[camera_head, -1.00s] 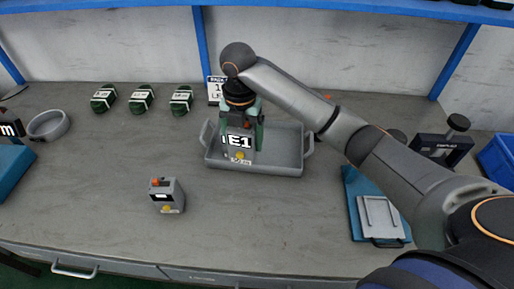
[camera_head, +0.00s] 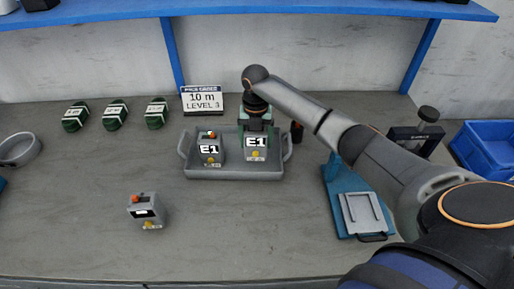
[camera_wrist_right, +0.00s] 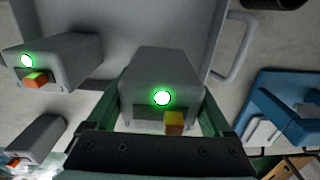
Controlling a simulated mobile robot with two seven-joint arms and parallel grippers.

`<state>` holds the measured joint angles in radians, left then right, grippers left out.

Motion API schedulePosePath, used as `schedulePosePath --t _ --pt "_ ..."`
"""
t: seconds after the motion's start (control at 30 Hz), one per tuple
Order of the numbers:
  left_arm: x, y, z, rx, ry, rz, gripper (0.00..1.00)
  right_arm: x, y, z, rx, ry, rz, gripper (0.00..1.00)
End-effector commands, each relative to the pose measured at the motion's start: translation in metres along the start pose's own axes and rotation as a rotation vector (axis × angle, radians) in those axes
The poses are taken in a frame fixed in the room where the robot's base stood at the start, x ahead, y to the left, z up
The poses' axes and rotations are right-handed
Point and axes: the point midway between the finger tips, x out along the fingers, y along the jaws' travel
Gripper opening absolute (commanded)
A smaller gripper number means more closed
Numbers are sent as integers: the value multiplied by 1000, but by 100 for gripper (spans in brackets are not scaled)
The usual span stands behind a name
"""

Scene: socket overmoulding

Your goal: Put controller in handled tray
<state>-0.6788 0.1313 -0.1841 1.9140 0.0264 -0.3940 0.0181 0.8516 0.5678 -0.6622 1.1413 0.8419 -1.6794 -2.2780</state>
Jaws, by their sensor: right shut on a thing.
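My right gripper (camera_head: 256,128) is shut on a grey controller (camera_head: 256,155) whose display reads E1. It holds the controller upright over the right half of the grey handled tray (camera_head: 236,174). I cannot tell whether the controller's base touches the tray floor. A second grey controller (camera_head: 210,160), also showing E1, stands in the tray's left half, apart from the held one. A third controller (camera_head: 146,211), with an orange button on top and a dark display, stands on the table in front left of the tray. In the right wrist view the held controller (camera_wrist_right: 165,75) sits between the green fingers. My left gripper is not in view.
Several green-black rounded items (camera_head: 115,114) and a sign (camera_head: 203,101) stand at the back. A grey ring-like dish (camera_head: 18,150) is far left. A blue fixture with a grey plate (camera_head: 362,212) and a blue bin (camera_head: 488,148) are right.

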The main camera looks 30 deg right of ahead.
Motion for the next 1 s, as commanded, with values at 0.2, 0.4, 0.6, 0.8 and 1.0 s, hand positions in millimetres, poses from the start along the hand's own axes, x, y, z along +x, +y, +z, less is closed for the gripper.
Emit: schedulePosePath --t 0.2,0.4,0.6,0.8,1.0 --pt "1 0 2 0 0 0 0 25 -4 3 0 4 -2 22" --pt "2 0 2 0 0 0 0 37 -4 4 0 -2 -1 22" --pt "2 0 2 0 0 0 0 38 -4 4 1 -1 -1 22" --pt "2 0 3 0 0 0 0 40 -4 3 1 0 -2 98" --pt "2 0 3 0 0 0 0 40 -4 3 1 0 -2 100"
